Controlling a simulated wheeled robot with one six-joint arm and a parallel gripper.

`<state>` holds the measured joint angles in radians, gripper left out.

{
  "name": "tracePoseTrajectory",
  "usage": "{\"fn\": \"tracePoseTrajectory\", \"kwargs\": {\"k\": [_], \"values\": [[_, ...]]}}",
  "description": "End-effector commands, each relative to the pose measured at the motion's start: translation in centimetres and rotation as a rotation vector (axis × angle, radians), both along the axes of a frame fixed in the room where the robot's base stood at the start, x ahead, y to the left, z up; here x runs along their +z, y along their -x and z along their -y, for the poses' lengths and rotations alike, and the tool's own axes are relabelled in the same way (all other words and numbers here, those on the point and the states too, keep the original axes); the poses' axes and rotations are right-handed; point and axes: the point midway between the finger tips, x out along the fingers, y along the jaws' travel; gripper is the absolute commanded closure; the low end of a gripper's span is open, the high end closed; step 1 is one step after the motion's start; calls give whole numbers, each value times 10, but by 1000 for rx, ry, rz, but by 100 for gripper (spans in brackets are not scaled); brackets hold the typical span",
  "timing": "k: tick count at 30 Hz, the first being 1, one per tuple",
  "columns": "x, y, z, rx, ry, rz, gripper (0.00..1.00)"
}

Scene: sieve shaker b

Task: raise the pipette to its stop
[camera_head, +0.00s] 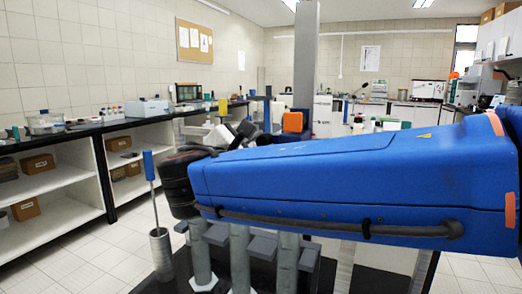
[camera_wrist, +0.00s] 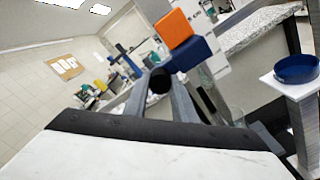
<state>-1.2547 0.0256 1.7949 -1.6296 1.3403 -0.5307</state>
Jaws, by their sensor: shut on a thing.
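In the wrist view, my gripper (camera_wrist: 160,85) has its two grey fingers shut on a dark round-ended piece (camera_wrist: 159,80). I cannot tell whether this piece belongs to the pipette. An orange and blue block (camera_wrist: 180,40) shows just beyond the fingertips, and clear glass (camera_wrist: 232,112) shows to the right of the fingers. In the head view, my blue arm hides most of the work area, and I cannot make out the fingers or what they hold. An orange and blue block (camera_head: 294,122) shows just above the arm. No pipette is clearly recognisable.
A blue-handled rod (camera_head: 149,166) stands in a metal cylinder (camera_head: 161,250) left of my arm. Shelved benches (camera_head: 75,190) line the left wall. In the wrist view, a blue dish (camera_wrist: 297,70) sits on a white stand at the right. Tiled floor at left is clear.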

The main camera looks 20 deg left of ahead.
Motion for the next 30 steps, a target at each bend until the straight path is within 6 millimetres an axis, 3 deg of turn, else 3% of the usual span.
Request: {"fn": "tracePoseTrajectory", "kwargs": {"k": [18, 24, 30], "values": [[173, 0, 0, 0, -8, 3, 100], [209, 0, 1, 0, -6, 3, 100], [225, 0, 0, 1, -4, 2, 100]]}}
